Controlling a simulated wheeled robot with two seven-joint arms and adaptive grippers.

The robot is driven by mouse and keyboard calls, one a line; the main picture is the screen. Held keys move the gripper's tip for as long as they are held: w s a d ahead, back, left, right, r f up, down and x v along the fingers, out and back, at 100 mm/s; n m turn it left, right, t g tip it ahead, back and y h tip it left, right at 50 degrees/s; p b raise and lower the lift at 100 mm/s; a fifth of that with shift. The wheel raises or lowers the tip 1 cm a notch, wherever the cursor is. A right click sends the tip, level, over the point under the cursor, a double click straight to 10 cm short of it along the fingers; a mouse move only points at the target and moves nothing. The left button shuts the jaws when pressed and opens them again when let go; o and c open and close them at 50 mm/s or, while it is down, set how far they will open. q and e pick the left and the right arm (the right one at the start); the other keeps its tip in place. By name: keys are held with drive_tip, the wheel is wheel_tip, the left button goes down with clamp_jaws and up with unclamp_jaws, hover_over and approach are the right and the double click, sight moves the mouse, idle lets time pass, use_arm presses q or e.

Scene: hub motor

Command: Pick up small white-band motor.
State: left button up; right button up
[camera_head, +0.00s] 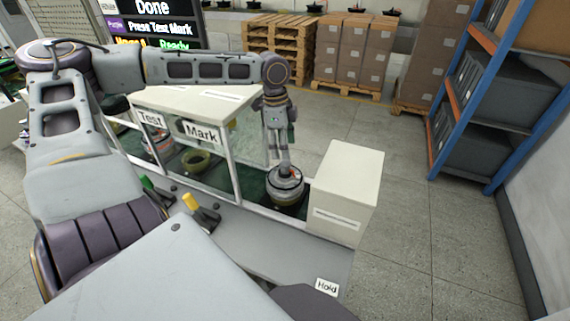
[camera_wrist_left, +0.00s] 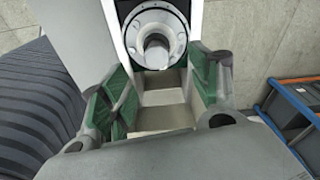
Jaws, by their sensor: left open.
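A motor (camera_head: 286,190) with a pale grey-white upper part and a dark olive lower part sits at the right end of the bench, beside the white box. I cannot tell its band clearly. My left gripper (camera_head: 281,140) hangs pointing down just above it. In the left wrist view my left gripper (camera_wrist_left: 160,80) is open, with green pads and nothing between them. A round pale motor face (camera_wrist_left: 154,37) with a central shaft shows past the fingertips. Contact is not visible. My right gripper is not in view.
A white box (camera_head: 346,190) stands close right of the motor. A clear-sided enclosure with "Test" (camera_head: 150,118) and "Mark" (camera_head: 201,133) signs holds an olive ring (camera_head: 197,161) and a red-and-white motor (camera_head: 160,146). A blue-orange shelf (camera_head: 480,90) stands farther right. Floor between is clear.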

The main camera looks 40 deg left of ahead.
sight(285, 162)
use_arm(q)
drive_tip(key=shift+d+f, duration=0.15)
drive_tip(key=shift+f, duration=0.9)
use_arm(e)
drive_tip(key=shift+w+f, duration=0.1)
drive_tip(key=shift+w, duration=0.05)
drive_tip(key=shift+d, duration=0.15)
use_arm(q)
drive_tip(key=shift+f, duration=0.4)
wheel_tip(285, 162, down, 3)
drive_tip(key=shift+s+d+f, duration=0.1)
drive_tip(key=shift+d+f, duration=0.1)
drive_tip(key=shift+f, duration=0.5)
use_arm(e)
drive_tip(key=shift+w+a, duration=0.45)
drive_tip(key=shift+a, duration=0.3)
